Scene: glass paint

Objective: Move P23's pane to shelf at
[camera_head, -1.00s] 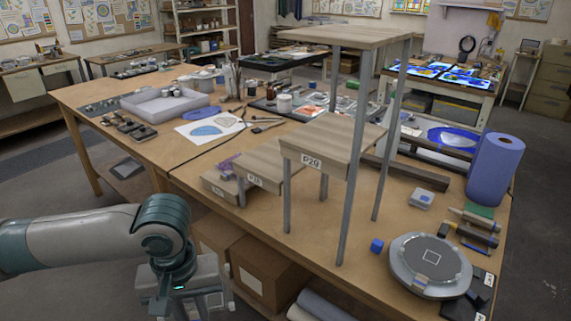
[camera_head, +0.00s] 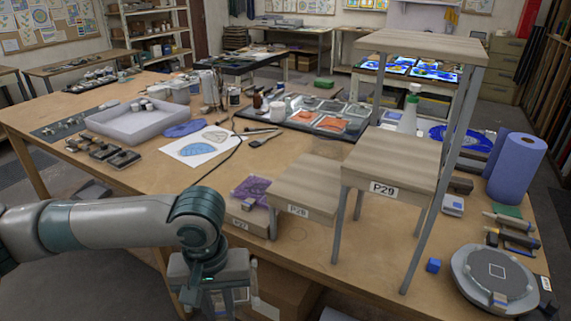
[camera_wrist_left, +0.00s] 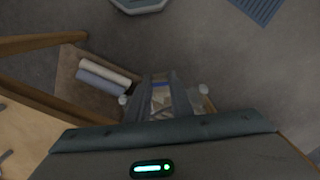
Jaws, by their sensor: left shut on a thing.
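My left gripper (camera_head: 215,302) hangs in front of the table's front edge, with its fingertips near the bottom of the head view. In the left wrist view (camera_wrist_left: 161,98) its fingers close on a small pale, see-through piece, partly hidden, whose label I cannot read. Stepped wooden shelves stand on the table to the right of the gripper. The lowest shelf (camera_head: 238,222) carries a purple pane (camera_head: 252,188) and a small grey block (camera_head: 247,204). The middle shelf (camera_head: 300,188) and the P29 shelf (camera_head: 390,160) look bare. No P23 label is legible. My right gripper is out of view.
A white tray (camera_head: 140,120) is at back left. Boxes stand under the table.

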